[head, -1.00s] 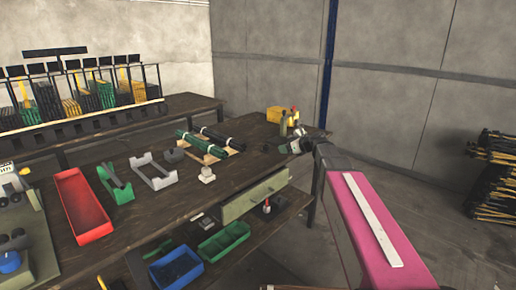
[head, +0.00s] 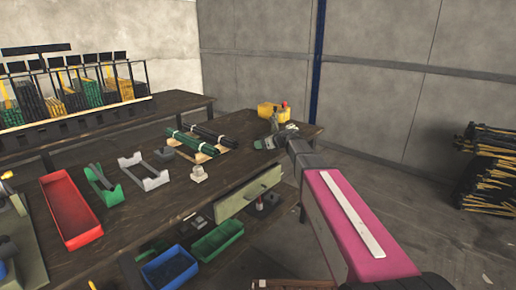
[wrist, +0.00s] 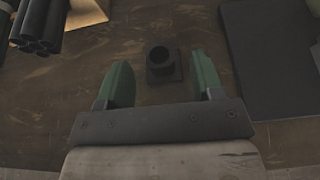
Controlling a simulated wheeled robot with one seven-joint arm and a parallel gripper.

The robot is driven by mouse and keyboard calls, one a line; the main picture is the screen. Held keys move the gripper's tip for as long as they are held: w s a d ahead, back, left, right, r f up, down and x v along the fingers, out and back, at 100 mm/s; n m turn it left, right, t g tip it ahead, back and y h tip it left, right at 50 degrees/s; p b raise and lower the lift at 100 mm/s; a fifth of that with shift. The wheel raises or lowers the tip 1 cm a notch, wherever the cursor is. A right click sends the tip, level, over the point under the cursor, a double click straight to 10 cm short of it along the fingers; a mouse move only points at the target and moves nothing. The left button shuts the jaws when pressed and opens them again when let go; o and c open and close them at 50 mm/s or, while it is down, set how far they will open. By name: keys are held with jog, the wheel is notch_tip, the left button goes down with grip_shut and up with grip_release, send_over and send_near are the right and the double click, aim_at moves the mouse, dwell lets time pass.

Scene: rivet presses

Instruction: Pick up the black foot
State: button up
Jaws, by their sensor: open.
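The black foot (wrist: 163,65) is a dark square base with a short round open tube. In the wrist view it stands on the brown tabletop, just beyond and between the fingertips. My gripper (wrist: 159,72) is open, with its two green fingers on either side of the gap and nothing held. In the head view my gripper (head: 268,139) is over the far right end of the workbench, and I cannot make out the black foot there. A light grey foot (head: 198,174) stands separately nearer the bench middle.
Dark tubes (wrist: 40,27) lie at upper left in the wrist view, and a dark flat panel (wrist: 262,60) is at right. On the bench (head: 130,215) are a red tray (head: 71,238), green and grey cradles, and green and black tube bundles.

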jog(key=x, duration=0.2)
jog(key=shift+w+a+f, duration=0.15)
jog(key=shift+w+a, duration=0.05)
jog(key=shift+c, duration=0.3)
jog(key=c, duration=0.6)
